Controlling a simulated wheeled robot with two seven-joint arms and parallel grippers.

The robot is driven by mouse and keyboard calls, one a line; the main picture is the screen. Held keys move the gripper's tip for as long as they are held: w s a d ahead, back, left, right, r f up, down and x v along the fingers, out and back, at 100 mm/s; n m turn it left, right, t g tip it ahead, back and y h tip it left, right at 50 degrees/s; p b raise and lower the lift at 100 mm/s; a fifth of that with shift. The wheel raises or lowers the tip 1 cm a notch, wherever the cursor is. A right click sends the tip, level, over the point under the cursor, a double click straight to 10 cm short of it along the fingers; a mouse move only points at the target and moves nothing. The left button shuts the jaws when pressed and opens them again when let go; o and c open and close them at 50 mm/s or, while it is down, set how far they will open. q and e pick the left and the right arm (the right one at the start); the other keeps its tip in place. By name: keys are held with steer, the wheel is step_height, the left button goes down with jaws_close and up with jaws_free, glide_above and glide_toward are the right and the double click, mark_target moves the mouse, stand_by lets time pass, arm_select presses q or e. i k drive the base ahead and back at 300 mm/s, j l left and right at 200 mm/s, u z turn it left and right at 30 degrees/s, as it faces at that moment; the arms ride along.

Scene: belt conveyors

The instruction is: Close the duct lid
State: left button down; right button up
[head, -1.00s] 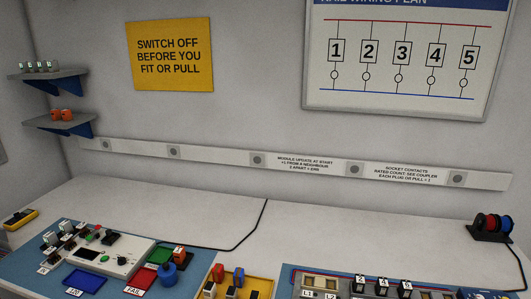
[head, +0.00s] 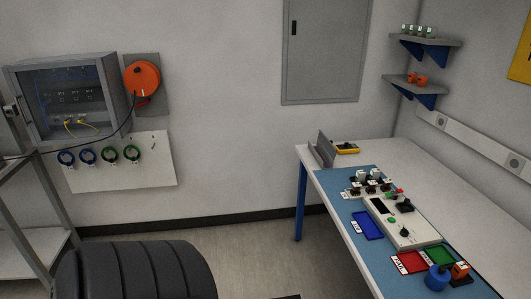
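I do not make out a duct lid in this head view. A white strip with round sockets (head: 475,140) runs along the wall at the right, cut off by the picture edge; I cannot tell whether it is the duct. Neither of my grippers is in view.
A workbench (head: 345,223) with a blue mat, a white control box (head: 403,225) and coloured trays stands at the right. A wall cabinet (head: 70,95), orange reel (head: 142,82) and metal rack (head: 45,262) are left. A black ribbed shape (head: 135,272) fills the lower left. Floor shows between.

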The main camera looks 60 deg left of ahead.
mark_target(327, 144)
steer(key=u, duration=1.4)
steer(key=i+j, duration=0.15)
steer(key=i, duration=0.2)
